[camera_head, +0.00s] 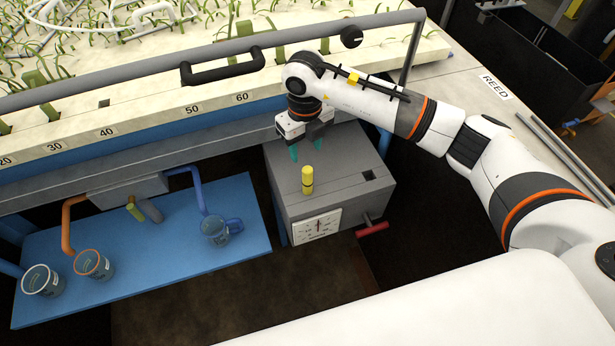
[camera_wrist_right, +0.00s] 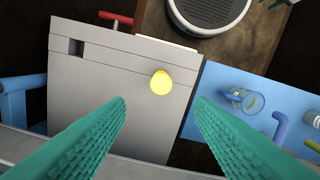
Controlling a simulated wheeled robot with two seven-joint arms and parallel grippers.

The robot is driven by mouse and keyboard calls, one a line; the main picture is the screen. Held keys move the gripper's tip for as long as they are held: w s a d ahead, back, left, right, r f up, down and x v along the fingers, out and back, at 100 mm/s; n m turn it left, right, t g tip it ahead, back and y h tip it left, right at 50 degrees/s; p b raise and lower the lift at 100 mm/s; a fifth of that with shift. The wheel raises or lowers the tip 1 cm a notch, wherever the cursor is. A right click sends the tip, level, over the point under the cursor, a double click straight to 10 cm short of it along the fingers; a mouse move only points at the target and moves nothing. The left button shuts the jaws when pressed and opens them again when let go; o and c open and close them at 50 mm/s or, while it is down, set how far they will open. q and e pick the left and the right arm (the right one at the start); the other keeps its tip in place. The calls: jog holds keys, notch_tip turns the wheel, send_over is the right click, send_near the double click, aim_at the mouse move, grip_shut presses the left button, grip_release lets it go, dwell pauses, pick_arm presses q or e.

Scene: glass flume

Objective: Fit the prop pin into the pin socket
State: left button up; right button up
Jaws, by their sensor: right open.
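The yellow pin (camera_head: 307,180), which looks like the prop pin, stands upright on top of the grey box (camera_head: 340,205). In the wrist view the pin (camera_wrist_right: 161,83) is seen from above as a round yellow top. A dark square hole (camera_head: 369,175), which appears to be the pin socket, is in the box top near its right corner; it also shows in the wrist view (camera_wrist_right: 76,47). My right gripper (camera_head: 307,152) is open and empty, its green fingers behind the pin in the head view. In the wrist view the pin lies beyond the fingertips, between their lines. My left gripper is out of view.
The box has a dial (camera_head: 318,226) and a red handle (camera_head: 372,229) at its front. A blue shelf (camera_head: 150,265) with several cups is to the left. The flume's grey rail (camera_head: 130,72) and black handle (camera_head: 222,67) run close beside my right arm.

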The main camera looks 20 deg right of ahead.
aim_at(308, 169)
notch_tip(308, 169, down, 4)
jog(key=shift+r+p, duration=0.1)
jog(key=shift+p, duration=0.3)
jog(key=f+p, duration=0.1)
jog(key=f, duration=0.1)
jog(key=s+f+p, duration=0.1)
jog(key=f, duration=0.1)
jog(key=shift+f, duration=0.8)
jog(key=shift+c, duration=0.2)
